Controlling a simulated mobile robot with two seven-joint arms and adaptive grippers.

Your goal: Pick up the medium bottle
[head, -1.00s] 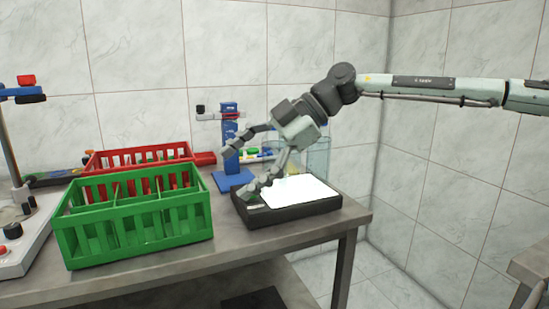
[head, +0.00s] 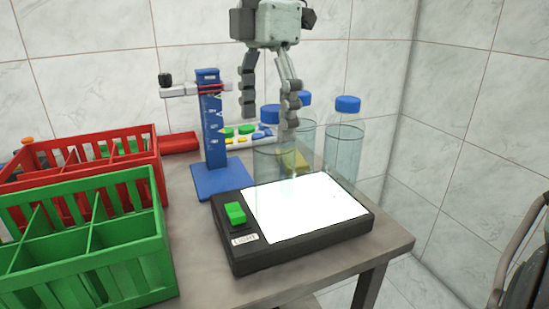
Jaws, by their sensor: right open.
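Three clear bottles with blue caps stand at the back of the table, behind or at the far edge of the light pad: a left bottle (head: 272,165), a middle one whose cap (head: 304,98) shows farther back, and a right bottle (head: 343,150). I cannot tell for sure which is the medium one. My right gripper (head: 269,112) points down, open and empty. Its fingers appear on either side of the left bottle's cap; I cannot tell whether they are around it or behind it. My left gripper is out of view.
The black light pad (head: 300,257) with a green switch (head: 235,213) lies in front of the bottles. A blue stand (head: 214,130) is left of them. A green crate (head: 90,262) and a red crate (head: 155,160) fill the left side.

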